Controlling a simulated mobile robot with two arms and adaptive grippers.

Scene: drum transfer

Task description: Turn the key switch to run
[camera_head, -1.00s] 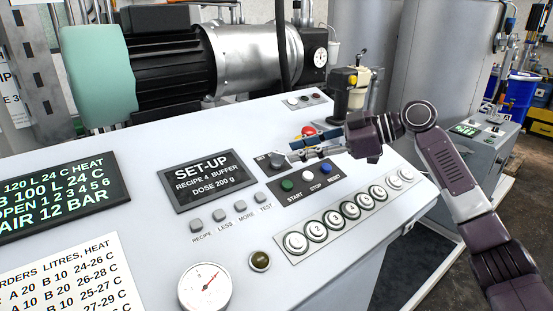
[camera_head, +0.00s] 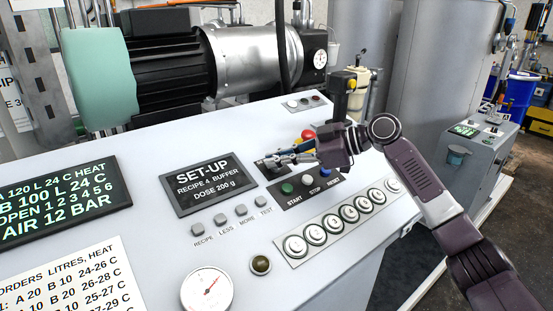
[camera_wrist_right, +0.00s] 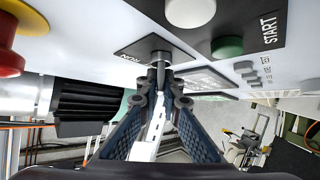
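The key switch (camera_wrist_right: 160,59) shows in the right wrist view as a round grey barrel on a black plate with a RUN label (camera_wrist_right: 130,57). A narrow dark key part (camera_wrist_right: 160,76) stands out from it. My right gripper (camera_wrist_right: 161,98) is at the switch, with its fingertips on either side of the key part and gaps seeming to remain, so it looks open. In the head view my right gripper (camera_head: 268,161) reaches in from the right and covers most of the switch; how the key is turned is hard to tell. My left gripper is not in view.
Green START (camera_head: 287,188), white STOP (camera_head: 308,180) and blue RESET buttons sit just below the switch. A red emergency button (camera_head: 308,134) is behind the gripper. The SET-UP display (camera_head: 208,183) is to the left, and numbered buttons (camera_head: 332,224) lie in front.

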